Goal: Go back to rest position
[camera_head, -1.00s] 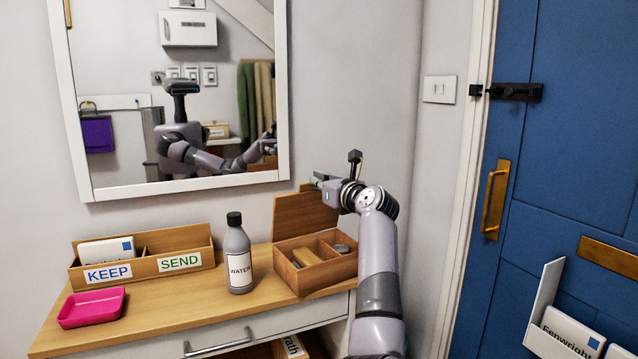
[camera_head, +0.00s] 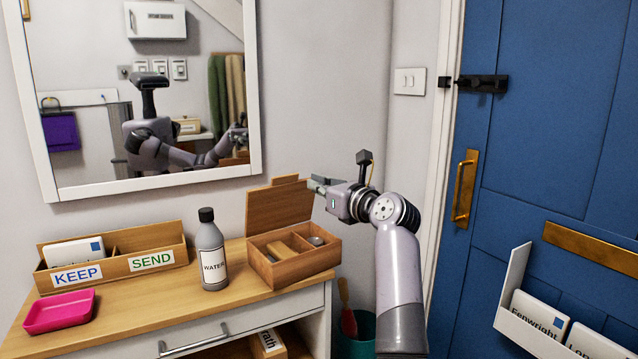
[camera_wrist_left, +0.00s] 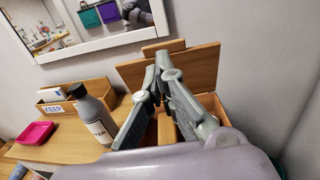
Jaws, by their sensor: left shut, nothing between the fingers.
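My left gripper (camera_head: 316,186) is shut and empty. It is beside the raised lid of a small wooden box (camera_head: 292,262), near the lid's upper right edge; I cannot tell whether it touches the lid. In the left wrist view its fingers (camera_wrist_left: 162,62) come together in front of the lid (camera_wrist_left: 190,66). The box stands open on the wooden table. It has compartments holding a light wooden block and a round grey item. My right gripper is not in view.
A grey water bottle (camera_head: 211,254), a KEEP/SEND letter holder (camera_head: 122,254) and a pink tray (camera_head: 58,312) stand left of the box. A mirror (camera_head: 256,120) hangs above. A blue door (camera_head: 540,130) with a letter rack is at the right. A teal bin (camera_head: 358,340) stands beside the table.

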